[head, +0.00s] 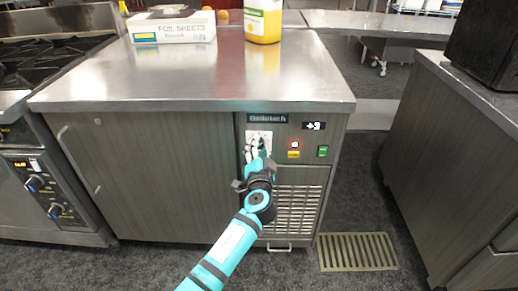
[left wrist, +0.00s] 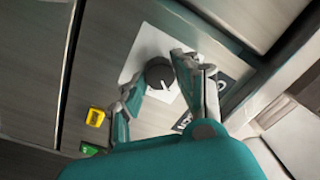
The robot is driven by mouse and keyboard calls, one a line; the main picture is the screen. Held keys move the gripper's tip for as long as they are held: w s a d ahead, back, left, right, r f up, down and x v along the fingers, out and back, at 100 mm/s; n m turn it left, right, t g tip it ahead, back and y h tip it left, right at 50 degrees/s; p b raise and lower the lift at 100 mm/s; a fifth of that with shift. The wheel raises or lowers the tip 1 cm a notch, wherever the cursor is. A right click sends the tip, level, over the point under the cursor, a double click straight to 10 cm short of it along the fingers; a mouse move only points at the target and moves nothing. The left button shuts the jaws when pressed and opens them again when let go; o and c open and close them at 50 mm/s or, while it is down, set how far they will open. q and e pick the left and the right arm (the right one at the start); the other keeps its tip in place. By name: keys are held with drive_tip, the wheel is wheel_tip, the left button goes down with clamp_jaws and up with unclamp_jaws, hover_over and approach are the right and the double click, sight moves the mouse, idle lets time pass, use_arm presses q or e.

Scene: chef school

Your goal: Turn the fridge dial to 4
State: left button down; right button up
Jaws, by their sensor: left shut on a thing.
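The fridge (head: 175,185) is a low counter unit with a dark wood-grain front and a steel top. Its dial (left wrist: 158,73) is a round black knob with a light pointer mark on a white plate (head: 260,135). In the head view the dial is mostly hidden by my left gripper (head: 255,149). The left gripper is shut on the dial, with one finger on each side of it in the left wrist view. The marks around the dial are too small to read. My right gripper is not in view.
A yellow switch (head: 293,155) with a red light above it and a green switch (head: 323,151) are right of the dial. Below is a vent grille (head: 300,208). A foil sheets box (head: 172,32) and a yellow bottle (head: 263,22) stand on top. A stove is at left.

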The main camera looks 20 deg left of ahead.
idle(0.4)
use_arm(q)
drive_tip(key=c, duration=1)
unclamp_jaws()
drive_tip(key=shift+o, duration=0.2)
drive_tip(key=shift+s+d, duration=0.1)
drive_tip(key=v, duration=1.2)
